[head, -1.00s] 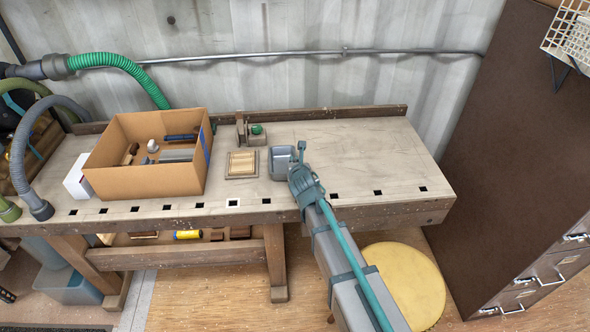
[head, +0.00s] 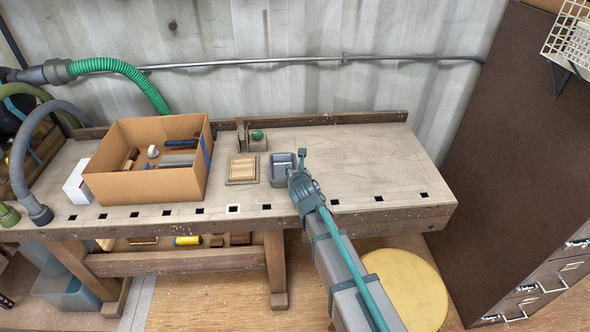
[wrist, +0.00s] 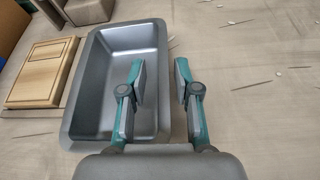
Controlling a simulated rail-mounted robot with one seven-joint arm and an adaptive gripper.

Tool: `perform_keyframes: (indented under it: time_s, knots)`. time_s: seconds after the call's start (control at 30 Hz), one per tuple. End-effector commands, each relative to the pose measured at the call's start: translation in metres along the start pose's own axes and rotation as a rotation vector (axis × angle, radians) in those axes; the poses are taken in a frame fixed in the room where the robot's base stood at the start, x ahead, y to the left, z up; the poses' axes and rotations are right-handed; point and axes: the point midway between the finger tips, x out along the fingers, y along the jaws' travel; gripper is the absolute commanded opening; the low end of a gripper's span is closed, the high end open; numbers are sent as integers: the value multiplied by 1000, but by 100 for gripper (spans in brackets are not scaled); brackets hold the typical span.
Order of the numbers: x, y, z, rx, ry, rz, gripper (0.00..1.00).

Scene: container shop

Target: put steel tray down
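The steel tray (head: 279,181) is a grey rectangular pan with sloped walls and a flat rim. It sits upright on the workbench, right of a small wooden board, and looks empty. It also shows in the wrist view (wrist: 108,92). My gripper (head: 302,160) is at the tray's right side. In the wrist view my gripper (wrist: 160,80) is open, with one finger over the tray's inside and the other outside its right rim. Gaps show between the fingers and the rim. The tray's near right corner is partly hidden by my gripper.
The workbench (head: 370,160) is clear right of the tray. The wooden board (head: 242,169) lies close on the left, and a cardboard box (head: 145,187) holding several items stands farther left. A small device with a green knob (head: 257,136) is behind the tray. A brown cabinet (head: 500,170) stands at right.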

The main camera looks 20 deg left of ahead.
Motion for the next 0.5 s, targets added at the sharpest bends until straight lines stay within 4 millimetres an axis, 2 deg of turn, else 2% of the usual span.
perform_keyframes:
  time_s: [0.13, 0.27, 0.5]
  knots:
    - [-6, 0, 2, 0, 0, 0, 31]
    - [-21, 0, 2, 0, 0, 0, 31]
    - [-65, 0, 1, 0, -1, 1, 31]
